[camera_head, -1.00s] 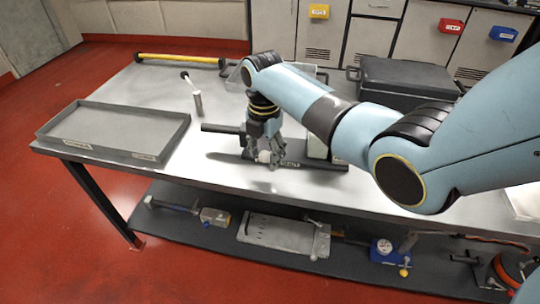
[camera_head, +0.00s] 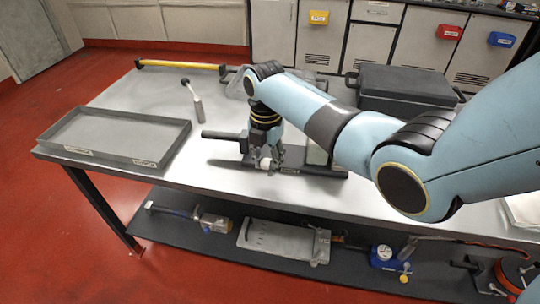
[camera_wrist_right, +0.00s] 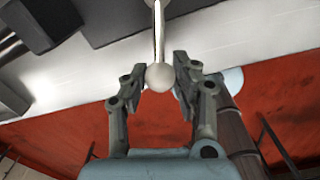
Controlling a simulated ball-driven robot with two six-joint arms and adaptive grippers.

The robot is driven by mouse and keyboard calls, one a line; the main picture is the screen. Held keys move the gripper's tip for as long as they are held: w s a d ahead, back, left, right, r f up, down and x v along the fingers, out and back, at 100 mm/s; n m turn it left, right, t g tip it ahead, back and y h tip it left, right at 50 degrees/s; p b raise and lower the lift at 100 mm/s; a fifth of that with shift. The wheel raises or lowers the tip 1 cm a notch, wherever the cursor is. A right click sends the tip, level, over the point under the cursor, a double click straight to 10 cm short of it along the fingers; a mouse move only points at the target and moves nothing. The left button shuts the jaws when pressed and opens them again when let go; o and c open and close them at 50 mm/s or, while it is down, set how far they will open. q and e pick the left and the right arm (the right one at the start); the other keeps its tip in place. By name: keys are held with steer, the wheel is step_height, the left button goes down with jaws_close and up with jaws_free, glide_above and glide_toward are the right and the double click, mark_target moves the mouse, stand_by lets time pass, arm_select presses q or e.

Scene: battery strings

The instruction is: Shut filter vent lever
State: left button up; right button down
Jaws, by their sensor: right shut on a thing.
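The filter vent lever is a thin pale rod (camera_wrist_right: 158,32) with a white ball knob (camera_wrist_right: 159,77) at its end. The knob also shows in the head view (camera_head: 266,163), at the dark filter assembly (camera_head: 228,135) on the table. My right gripper (camera_wrist_right: 158,72) has its two fingers on either side of the knob and is shut on it. In the head view my right gripper (camera_head: 267,157) points down at the front of the assembly, and my arm and wrist hide part of it. My left gripper is not in view.
A black case (camera_head: 408,82) stands at the back right. A yellow bar (camera_head: 178,65) lies along the back edge. The lower shelf (camera_head: 160,232) holds several tools.

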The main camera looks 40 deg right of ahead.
steer(key=shift+s+d+n+p, duration=0.25)
steer(key=shift+s+n+p, duration=0.3)
steer(key=shift+n, duration=0.35)
steer(key=shift+s+d+n+p, duration=0.15)
steer(key=shift+s+n+p, duration=0.05)
steer(key=shift+n+p, duration=0.2)
steer(key=shift+s+d+n+p, duration=0.35)
steer(key=shift+d+n+p, duration=0.1)
steer(key=shift+n, duration=0.45)
